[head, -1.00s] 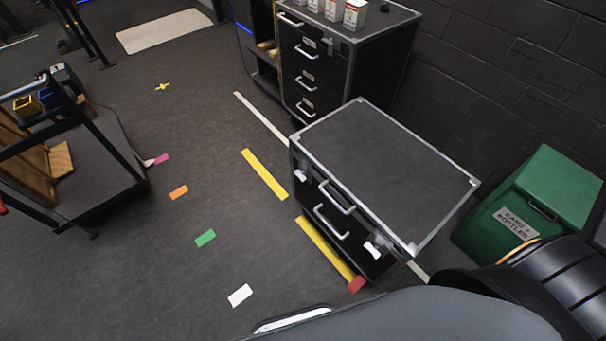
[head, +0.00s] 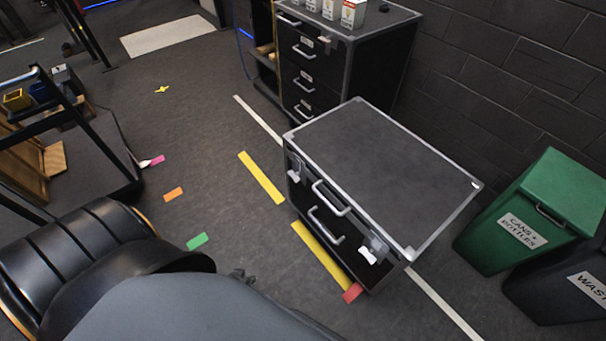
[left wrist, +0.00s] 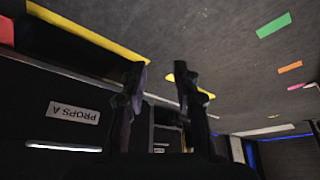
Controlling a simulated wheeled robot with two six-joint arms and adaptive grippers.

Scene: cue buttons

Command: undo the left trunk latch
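The trunk (head: 385,175) is a black case with a grey lid and metal edges, standing on the floor with its lid down. The left latch (head: 294,176) is a small pale lever at the front's left end. The right latch (head: 368,256) is a similar lever at the other end. I cannot tell whether either is fastened. My left gripper (head: 243,276) shows only as a dark tip behind my arm, below and left of the trunk. In the left wrist view its fingers (left wrist: 160,75) are apart with nothing between them. My right gripper is out of view.
A drawer cabinet (head: 340,65) with small boxes on top stands behind the trunk. A green bin (head: 535,210) is at right, a cart (head: 70,140) at left. Yellow tape (head: 322,255) lies along the trunk's front. The floor left of it is open apart from flat markers.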

